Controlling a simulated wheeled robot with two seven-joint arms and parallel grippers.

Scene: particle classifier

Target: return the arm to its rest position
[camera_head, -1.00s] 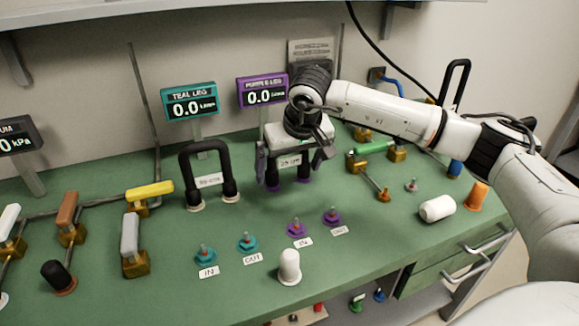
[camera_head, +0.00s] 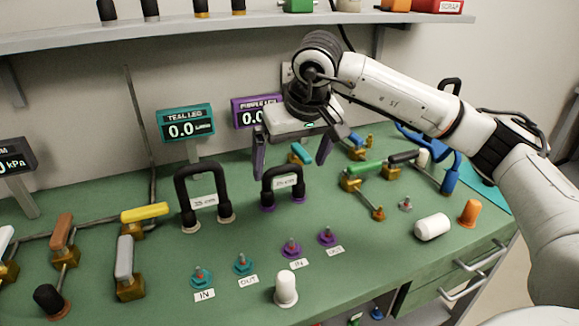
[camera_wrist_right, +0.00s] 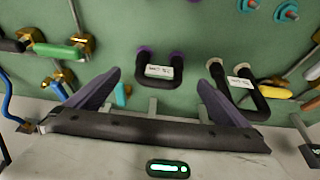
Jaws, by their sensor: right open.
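My right gripper (camera_head: 299,150) is open and empty in the head view. It hangs above and behind the black U-shaped tube with purple feet (camera_head: 283,174), apart from it. In the right wrist view, my two fingers (camera_wrist_right: 160,95) are spread wide, and the purple-footed tube (camera_wrist_right: 159,71) stands beyond them with nothing between the tips. My right arm (camera_head: 400,97) reaches in from the right over the bench. My left gripper is not in view.
A larger black tube (camera_head: 204,190) stands left of the purple-footed one. The teal display (camera_head: 186,124) and purple display (camera_head: 246,112) stand close behind. A shelf (camera_head: 200,32) runs above.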

